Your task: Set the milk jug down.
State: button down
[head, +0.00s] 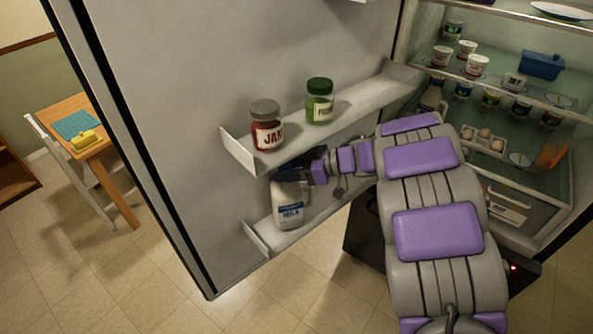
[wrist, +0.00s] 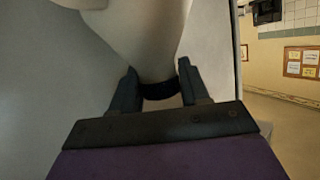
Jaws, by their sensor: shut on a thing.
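The white milk jug (head: 289,207) with a blue label is upright at the lower shelf of the open fridge door (head: 320,208). Its base is close to the shelf floor; I cannot tell whether it touches. My gripper (head: 294,172) reaches in from the right and is shut on the upper part of the jug, hiding its top. In the wrist view the pale jug (wrist: 140,38) fills the upper middle, between the two dark fingers of my gripper (wrist: 160,88).
The upper door shelf (head: 345,118) runs just above my gripper. It holds a red jam jar (head: 267,133) and a green-lidded jar (head: 320,103). The fridge interior on the right holds cups and eggs (head: 483,135). A wooden table (head: 70,112) stands at the far left.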

jog(key=x, duration=0.3)
jog(key=shift+s+a+b, duration=0.15)
jog(key=shift+b, duration=0.15)
jog(key=shift+a+f, duration=0.15)
jog(key=shift+f, duration=0.1)
jog(key=shift+d, duration=1.1)
jog(key=c, duration=0.7)
grip_release()
jog(key=shift+d, duration=0.1)
jog(key=shift+o, duration=0.6)
jog(key=shift+a, duration=0.25)
jog(key=shift+o, duration=0.2)
jog(key=shift+a, duration=0.7)
jog(key=p+v, duration=0.2)
jog(key=v, duration=1.1)
jog(key=shift+p, duration=0.35)
